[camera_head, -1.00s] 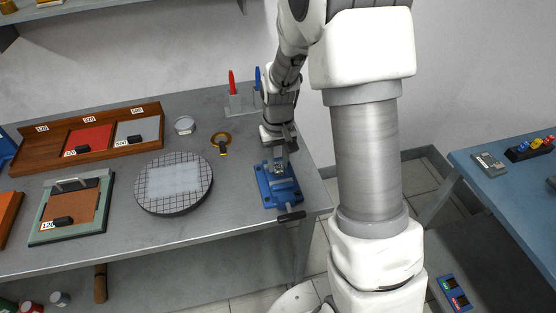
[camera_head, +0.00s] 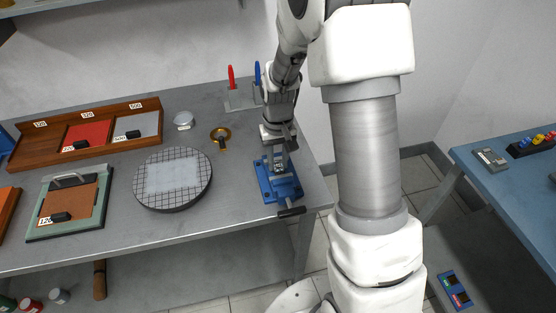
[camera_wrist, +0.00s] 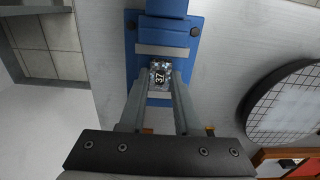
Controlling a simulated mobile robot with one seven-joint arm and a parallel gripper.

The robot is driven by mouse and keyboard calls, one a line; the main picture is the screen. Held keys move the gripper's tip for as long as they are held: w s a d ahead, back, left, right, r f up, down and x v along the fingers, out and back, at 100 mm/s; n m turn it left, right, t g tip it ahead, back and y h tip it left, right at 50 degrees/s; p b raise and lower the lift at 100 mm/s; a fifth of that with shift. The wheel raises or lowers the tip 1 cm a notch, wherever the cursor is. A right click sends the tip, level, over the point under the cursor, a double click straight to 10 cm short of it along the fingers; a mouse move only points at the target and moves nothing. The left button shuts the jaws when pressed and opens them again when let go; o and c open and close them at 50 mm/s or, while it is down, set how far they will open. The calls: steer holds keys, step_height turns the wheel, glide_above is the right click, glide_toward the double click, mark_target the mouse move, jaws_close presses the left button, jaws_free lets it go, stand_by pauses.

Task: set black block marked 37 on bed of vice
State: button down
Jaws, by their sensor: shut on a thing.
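The block marked 37 (camera_wrist: 159,79) is between the fingertips of my gripper (camera_wrist: 160,85) in the wrist view; its marked face looks dark with pale grey patches. My gripper is shut on it. The blue vice (camera_wrist: 198,62) lies under the block, with pale jaw plates on either side of it. In the head view the vice (camera_head: 287,188) stands at the right end of the grey bench, and my gripper (camera_head: 279,166) points down over it. I cannot tell whether the block touches the vice bed.
A round gridded plate (camera_head: 196,194) stands left of the vice on the bench. The vice handle (camera_head: 292,212) sticks out toward the bench's front edge.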

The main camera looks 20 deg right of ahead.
steer(key=shift+f, duration=0.2)
steer(key=c, duration=0.5)
jaws_free()
steer(key=shift+c, duration=0.2)
steer(key=c, duration=0.5)
steer(key=shift+r, duration=0.1)
steer(key=shift+r+p, duration=1.55)
steer(key=shift+r, duration=0.7)
